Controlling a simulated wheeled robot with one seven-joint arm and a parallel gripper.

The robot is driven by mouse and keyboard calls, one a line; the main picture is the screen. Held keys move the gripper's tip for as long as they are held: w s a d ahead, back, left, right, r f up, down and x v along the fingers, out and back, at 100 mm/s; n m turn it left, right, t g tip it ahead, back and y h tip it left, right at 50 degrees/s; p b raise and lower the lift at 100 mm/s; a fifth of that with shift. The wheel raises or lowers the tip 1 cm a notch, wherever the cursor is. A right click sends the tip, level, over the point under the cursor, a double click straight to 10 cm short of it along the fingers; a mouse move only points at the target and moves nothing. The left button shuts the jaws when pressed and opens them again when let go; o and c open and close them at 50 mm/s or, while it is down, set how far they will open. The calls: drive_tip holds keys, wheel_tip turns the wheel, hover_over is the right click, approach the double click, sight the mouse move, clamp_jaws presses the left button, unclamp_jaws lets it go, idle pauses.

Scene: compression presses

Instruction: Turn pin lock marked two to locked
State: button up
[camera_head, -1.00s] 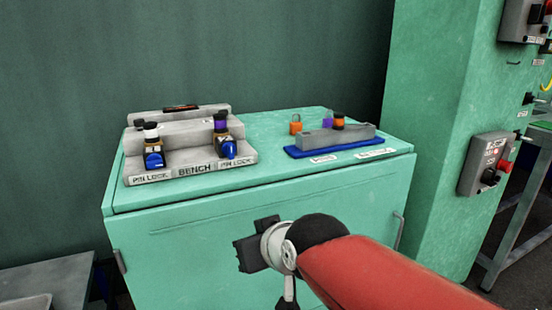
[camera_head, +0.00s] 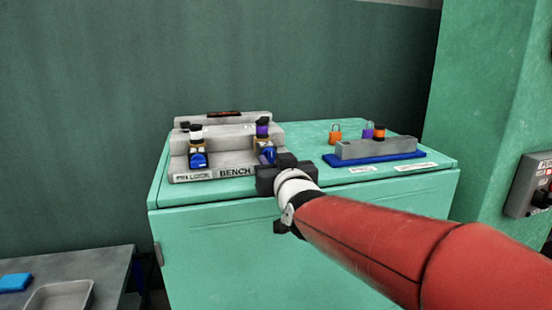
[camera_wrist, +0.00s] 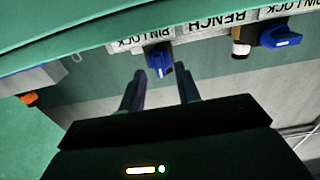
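The grey bench fixture (camera_head: 222,136) carries two blue pin lock knobs. The right knob (camera_head: 266,154) sits below a purple-and-black part, and the left knob (camera_head: 198,159) below a white-and-black part. I cannot read a number two on either. My gripper (camera_head: 283,163) is just in front of the right knob and partly covers it and its label. In the wrist view, where the labels are upside down, my gripper (camera_wrist: 161,82) is open, its fingers apart and pointing at this knob (camera_wrist: 159,60), with nothing between them. The other knob (camera_wrist: 281,37) is turned more sideways.
The fixture stands on a green cabinet (camera_head: 300,240). To its right are a blue mat (camera_head: 375,160) with a grey block (camera_head: 376,149), and padlocks in orange (camera_head: 335,134) and purple (camera_head: 368,131). A grey table with a tray (camera_head: 60,295) is at lower left.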

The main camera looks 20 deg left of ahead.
drive_tip(key=shift+x, duration=0.9)
clamp_jaws()
